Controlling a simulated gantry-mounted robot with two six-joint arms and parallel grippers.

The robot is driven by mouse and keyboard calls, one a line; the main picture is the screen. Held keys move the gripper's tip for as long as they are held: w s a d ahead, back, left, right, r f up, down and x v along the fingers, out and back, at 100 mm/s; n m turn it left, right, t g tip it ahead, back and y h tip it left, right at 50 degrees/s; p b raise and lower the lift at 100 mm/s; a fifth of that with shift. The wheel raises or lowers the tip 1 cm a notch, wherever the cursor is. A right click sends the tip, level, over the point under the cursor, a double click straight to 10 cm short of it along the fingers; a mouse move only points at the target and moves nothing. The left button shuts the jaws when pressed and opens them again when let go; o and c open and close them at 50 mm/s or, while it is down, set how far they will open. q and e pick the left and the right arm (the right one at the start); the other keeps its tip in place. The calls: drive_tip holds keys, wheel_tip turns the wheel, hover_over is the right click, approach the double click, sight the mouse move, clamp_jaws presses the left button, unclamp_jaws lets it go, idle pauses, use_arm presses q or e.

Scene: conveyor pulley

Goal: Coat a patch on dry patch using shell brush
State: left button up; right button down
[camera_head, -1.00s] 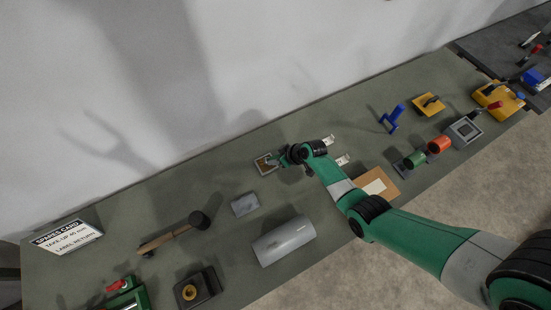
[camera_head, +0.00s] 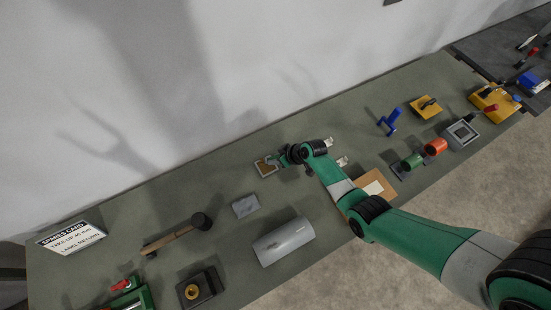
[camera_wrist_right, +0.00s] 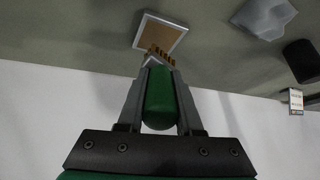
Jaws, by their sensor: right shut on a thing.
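The patch (camera_head: 264,170) is a small tan square with a pale frame, lying flat on the bench near its back edge. It also shows at the top of the right wrist view (camera_wrist_right: 158,32). My right gripper (camera_head: 281,161) is beside the patch, at its right in the head view. In the wrist view its fingers (camera_wrist_right: 160,78) are shut on the green handle of the brush (camera_wrist_right: 158,102). The brown bristles (camera_wrist_right: 160,54) overlap the patch's near edge; I cannot tell whether they touch it. My left gripper is not in view.
A cardboard-coloured board (camera_head: 390,181) and green and red rollers (camera_head: 435,148) are at the right. The wall stands behind the bench.

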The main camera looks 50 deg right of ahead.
drive_tip(key=shift+r+p, duration=1.95)
drive_tip(key=shift+r, duration=0.45)
drive_tip(key=shift+f, duration=0.1)
wheel_tip(320, 180, down, 7)
drive_tip(key=b, duration=0.7)
drive_tip(key=shift+f, duration=0.15)
drive_tip(key=shift+r, duration=0.2)
